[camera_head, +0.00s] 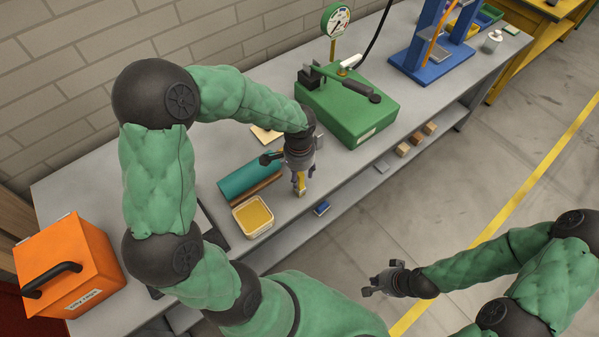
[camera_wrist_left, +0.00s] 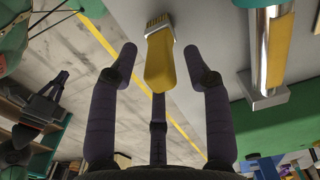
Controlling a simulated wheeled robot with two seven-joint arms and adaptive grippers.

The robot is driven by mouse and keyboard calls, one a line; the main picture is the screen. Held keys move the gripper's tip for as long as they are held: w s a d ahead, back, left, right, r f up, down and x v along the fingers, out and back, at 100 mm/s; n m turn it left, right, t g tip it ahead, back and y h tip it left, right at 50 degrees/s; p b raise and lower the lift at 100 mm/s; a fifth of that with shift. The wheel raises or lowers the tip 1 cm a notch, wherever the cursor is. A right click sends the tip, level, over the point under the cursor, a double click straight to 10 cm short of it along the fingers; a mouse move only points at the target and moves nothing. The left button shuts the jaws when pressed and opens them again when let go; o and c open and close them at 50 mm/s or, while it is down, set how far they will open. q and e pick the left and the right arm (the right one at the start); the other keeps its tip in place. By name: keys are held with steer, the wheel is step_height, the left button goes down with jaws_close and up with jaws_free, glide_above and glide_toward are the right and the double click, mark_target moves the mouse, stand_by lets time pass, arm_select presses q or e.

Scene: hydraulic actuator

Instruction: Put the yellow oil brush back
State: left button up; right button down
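The yellow oil brush (camera_head: 300,181) is at the bench's front part, under my left gripper (camera_head: 301,175), with its bristle end down. In the left wrist view the yellow handle (camera_wrist_left: 159,64) points toward the palm, between my spread left fingers (camera_wrist_left: 158,70). Gaps show on both sides of the handle; whether the third finger behind it touches it, I cannot tell. A square tub of yellow oil (camera_head: 238,225) stands just left of the brush. My right gripper (camera_head: 378,281) is open and empty, out over the floor in front of the bench.
A teal cylinder (camera_head: 248,176) lies behind the tub. A green press unit (camera_head: 362,118) with a gauge (camera_head: 336,20) stands to the right, an orange box (camera_head: 70,262) at far left. A shiny metal cylinder (camera_wrist_left: 257,50) is beside the brush in the wrist view.

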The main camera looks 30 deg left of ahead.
arm_select(q)
steer(key=shift+r, duration=0.3)
step_height(320, 180, up, 12)
steer(key=p, duration=0.2)
steer(key=shift+p, duration=0.35)
steer(key=shift+f, duration=0.2)
